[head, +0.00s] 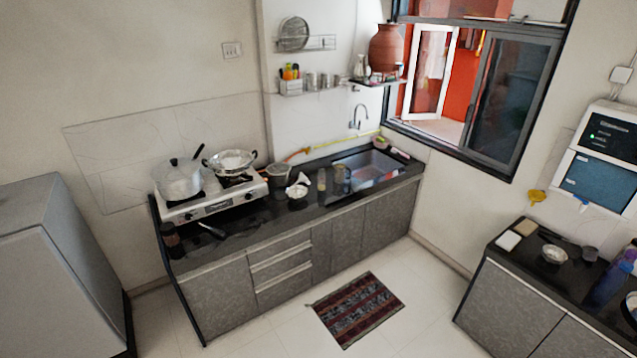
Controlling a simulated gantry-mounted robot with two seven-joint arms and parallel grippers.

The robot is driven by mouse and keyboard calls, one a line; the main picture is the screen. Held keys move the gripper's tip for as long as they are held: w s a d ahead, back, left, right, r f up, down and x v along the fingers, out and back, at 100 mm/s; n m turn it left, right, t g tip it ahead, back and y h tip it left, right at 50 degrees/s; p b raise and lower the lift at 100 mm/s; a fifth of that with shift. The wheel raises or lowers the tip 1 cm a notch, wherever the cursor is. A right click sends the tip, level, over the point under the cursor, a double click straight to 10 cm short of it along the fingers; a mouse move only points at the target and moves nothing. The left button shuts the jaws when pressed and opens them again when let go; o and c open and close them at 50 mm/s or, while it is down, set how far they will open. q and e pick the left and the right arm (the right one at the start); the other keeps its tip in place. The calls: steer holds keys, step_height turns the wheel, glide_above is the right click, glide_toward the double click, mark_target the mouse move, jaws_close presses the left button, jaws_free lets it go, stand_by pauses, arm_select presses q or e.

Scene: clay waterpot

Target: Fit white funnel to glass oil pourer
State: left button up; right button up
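A small white object that may be the white funnel (301,179) is on the black counter, left of the sink. It stands close to a pale round bowl-like item (296,192). A narrow yellowish upright object that may be the glass oil pourer (321,180) stands a little to its right, apart from it. Both are too small to make out clearly. Neither of my grippers is in view.
A gas stove (212,200) with a lidded pot (179,180) and a wok (232,162) is left of these items. A dark pot (278,175) stands close beside the white object. The sink (368,168) is to the right. A striped mat (357,308) lies on the floor.

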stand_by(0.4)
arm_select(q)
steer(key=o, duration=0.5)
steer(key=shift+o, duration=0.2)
